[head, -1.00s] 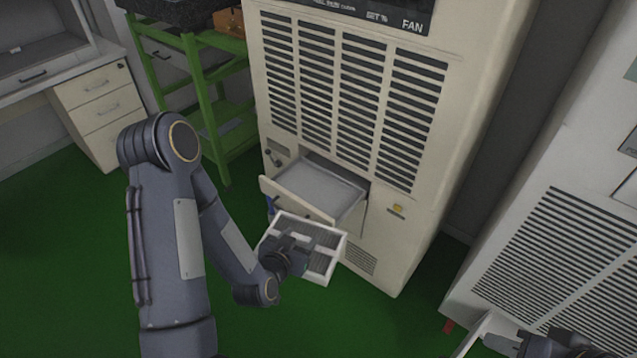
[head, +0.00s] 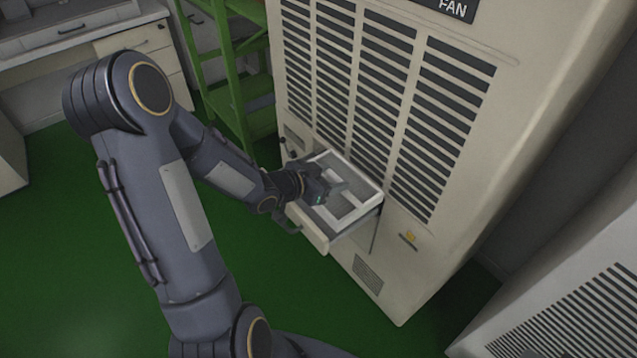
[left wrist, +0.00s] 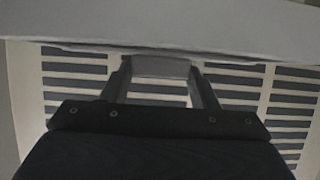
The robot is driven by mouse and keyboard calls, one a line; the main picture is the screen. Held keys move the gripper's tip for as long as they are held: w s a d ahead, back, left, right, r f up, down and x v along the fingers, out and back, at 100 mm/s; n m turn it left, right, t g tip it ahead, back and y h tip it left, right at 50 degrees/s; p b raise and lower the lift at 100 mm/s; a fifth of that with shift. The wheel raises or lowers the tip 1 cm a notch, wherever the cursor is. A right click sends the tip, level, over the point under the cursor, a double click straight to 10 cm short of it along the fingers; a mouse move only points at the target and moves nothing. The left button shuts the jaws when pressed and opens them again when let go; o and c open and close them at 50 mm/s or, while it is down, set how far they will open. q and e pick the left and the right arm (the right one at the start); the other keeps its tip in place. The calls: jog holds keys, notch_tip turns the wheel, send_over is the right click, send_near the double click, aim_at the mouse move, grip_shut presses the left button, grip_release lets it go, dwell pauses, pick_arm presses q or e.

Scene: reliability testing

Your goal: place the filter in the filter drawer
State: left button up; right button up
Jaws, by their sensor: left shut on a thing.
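The filter (head: 349,208) is a white-framed grey panel. In the head view it lies over the open filter drawer (head: 319,237), which juts from the front of the beige cabinet. The filter looks roughly level and within the drawer's outline; I cannot tell whether it touches the drawer floor. My left gripper (head: 329,187) is above it, shut on its middle bar. In the left wrist view the gripper's fingers (left wrist: 163,88) meet at a pale bar of the filter (left wrist: 161,67), with its frame spanning the top. My right gripper is out of view.
The tall beige cabinet (head: 390,110) with louvred vents stands behind the drawer. A second vented white unit (head: 570,290) stands at the lower right. A green rack (head: 232,100) is left of the cabinet. Green floor (head: 80,230) lies clear at left.

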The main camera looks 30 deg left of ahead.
pick_arm(q)
jog(key=w+a+f, duration=0.1)
jog(key=a+f, duration=0.1)
jog(key=w+a+f, duration=0.1)
jog(key=a+f, duration=0.1)
jog(key=w+a+f, duration=0.1)
jog(key=a+f, duration=0.1)
jog(key=shift+w+f, duration=0.15)
jog(key=shift+w, duration=0.25)
jog(key=shift+w+a+f+b, duration=0.1)
jog(key=shift+a+f+b, duration=0.1)
jog(key=shift+f, duration=0.8)
jog(key=shift+w+a+f+b, duration=0.1)
jog(key=shift+f+b, duration=0.05)
jog(key=shift+f, duration=0.8)
jog(key=shift+f, duration=0.1)
jog(key=o, duration=1.1)
jog(key=shift+c, duration=0.2)
